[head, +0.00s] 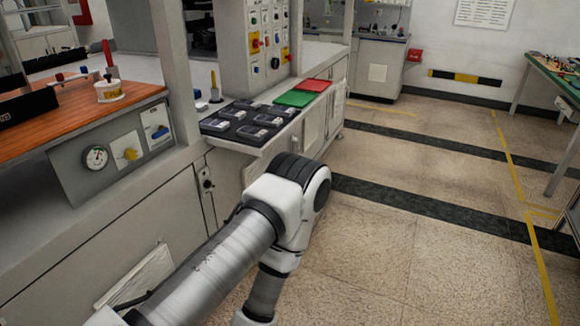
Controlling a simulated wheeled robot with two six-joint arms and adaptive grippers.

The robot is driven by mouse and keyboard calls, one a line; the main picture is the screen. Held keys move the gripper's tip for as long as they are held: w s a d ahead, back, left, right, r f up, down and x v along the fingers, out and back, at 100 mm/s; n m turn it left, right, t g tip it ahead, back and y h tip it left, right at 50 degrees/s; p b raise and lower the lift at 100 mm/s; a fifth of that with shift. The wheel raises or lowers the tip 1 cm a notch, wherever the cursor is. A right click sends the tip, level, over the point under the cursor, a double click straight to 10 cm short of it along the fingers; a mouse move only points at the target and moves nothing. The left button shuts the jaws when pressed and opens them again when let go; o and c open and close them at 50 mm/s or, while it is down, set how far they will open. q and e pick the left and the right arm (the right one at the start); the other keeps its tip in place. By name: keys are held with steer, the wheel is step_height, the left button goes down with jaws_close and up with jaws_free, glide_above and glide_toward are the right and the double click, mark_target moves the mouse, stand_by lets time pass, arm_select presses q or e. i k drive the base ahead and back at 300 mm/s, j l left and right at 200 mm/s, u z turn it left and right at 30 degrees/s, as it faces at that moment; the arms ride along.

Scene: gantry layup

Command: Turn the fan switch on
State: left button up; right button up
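A grey panel on the front of the left bench holds a round gauge (96,157), a plate with a yellow knob (128,153) and a plate with a blue switch (160,132). A tall control panel (268,38) further back carries several coloured buttons and knobs. No label is readable, so I cannot tell which control is the fan switch or its state. My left arm comes in from the bottom left, bends in front of the bench and runs down out of the picture. Neither gripper shows.
The wooden benchtop (60,120) holds a white pot with a red-handled tool (109,88). Dark devices lie on a black tray (212,126), with a green board (295,98) and a red board (311,85) beyond. The floor (400,240) to the right is clear. A green-topped table (556,78) stands far right.

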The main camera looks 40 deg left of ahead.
mark_target(208, 184)
steer(key=i+l+u, duration=0.15)
steer(key=i, duration=0.4)
steer(key=i+l+u, duration=0.2)
steer(key=i, duration=0.35)
steer(key=i+l+u, duration=0.15)
steer(key=i, duration=0.4)
